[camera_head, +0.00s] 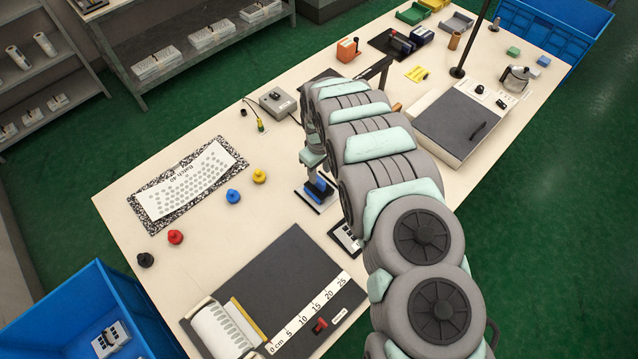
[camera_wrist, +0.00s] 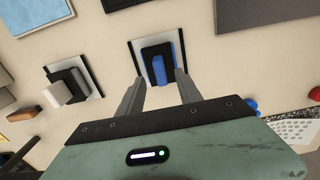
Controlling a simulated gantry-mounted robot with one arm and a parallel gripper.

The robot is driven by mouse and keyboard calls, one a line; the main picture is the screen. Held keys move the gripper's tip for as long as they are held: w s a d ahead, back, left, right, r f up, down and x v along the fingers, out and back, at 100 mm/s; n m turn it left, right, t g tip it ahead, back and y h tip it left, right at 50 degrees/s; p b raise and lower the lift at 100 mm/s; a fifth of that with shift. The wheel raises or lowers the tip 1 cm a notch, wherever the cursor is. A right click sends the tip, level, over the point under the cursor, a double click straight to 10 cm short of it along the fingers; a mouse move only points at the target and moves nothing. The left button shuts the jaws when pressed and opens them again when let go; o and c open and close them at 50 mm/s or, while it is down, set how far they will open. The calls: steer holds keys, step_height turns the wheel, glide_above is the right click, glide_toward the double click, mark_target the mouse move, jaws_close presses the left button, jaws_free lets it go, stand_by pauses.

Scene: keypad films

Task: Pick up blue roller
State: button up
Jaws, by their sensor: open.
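The blue roller (camera_head: 319,187) rests on a small black-edged white base near the middle of the table in the head view. In the wrist view, the blue roller (camera_wrist: 167,67) shows a blue side and a dark grey top, lying just beyond my fingertips. My gripper (camera_wrist: 160,76) is open and empty, with one finger to either side of the roller in the picture. I cannot tell how high the fingers are above it. In the head view, my arm hides part of the area around the roller.
A similar base with a grey-and-white block (camera_wrist: 70,88) lies to the left in the wrist view. In the head view, a speckled board with a keypad film (camera_head: 197,176) and several coloured knobs lie left. A dark cutting mat (camera_head: 270,270) lies at the front.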

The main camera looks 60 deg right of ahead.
mark_target(319, 179)
steer(key=shift+w+f, duration=0.1)
steer(key=shift+f, duration=2.5)
steer(key=shift+c, duration=0.4)
jaws_close()
